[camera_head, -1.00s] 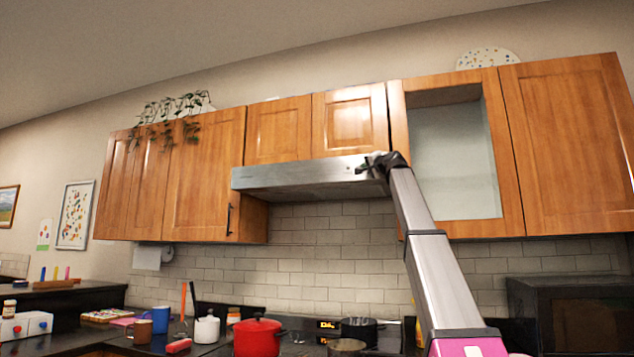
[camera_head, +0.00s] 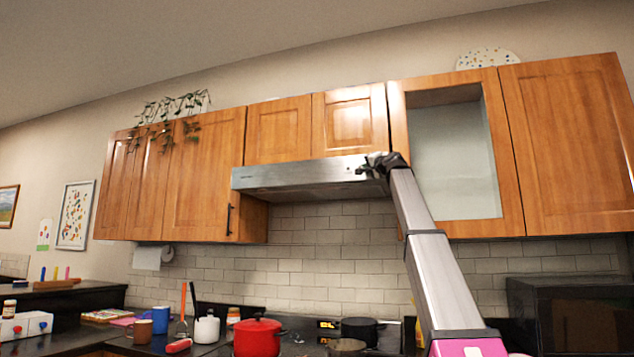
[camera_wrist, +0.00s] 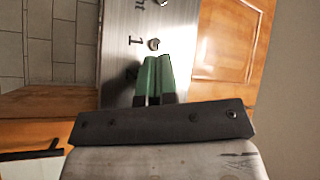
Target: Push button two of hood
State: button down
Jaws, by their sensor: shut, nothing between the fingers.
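The steel range hood (camera_head: 290,178) hangs under the short wall cabinets in the head view. My gripper (camera_head: 368,166) is at the right end of its front face. In the wrist view the hood's front panel (camera_wrist: 118,65) carries printed labels, with a "1" beside a small round button (camera_wrist: 153,44). My gripper's two green fingers (camera_wrist: 154,62) are shut together and empty, just past that button. I cannot tell whether the fingertips touch the panel.
Wooden cabinets (camera_head: 350,122) adjoin the hood above and at both sides; one at right has an open front (camera_head: 452,160). The stove below holds a red pot (camera_head: 257,337) and a dark pot (camera_head: 360,330). The space under the hood is clear.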

jog(key=shift+w, duration=0.2)
jog(key=shift+s, duration=0.2)
jog(key=shift+s+a, duration=0.15)
jog(key=shift+s, duration=0.3)
dwell(0.4)
jog(key=s, duration=0.2)
jog(key=s+a, duration=0.1)
jog(key=s, duration=0.2)
jog(key=shift+s+a, duration=0.35)
jog(key=shift+a, duration=0.05)
dwell(1.3)
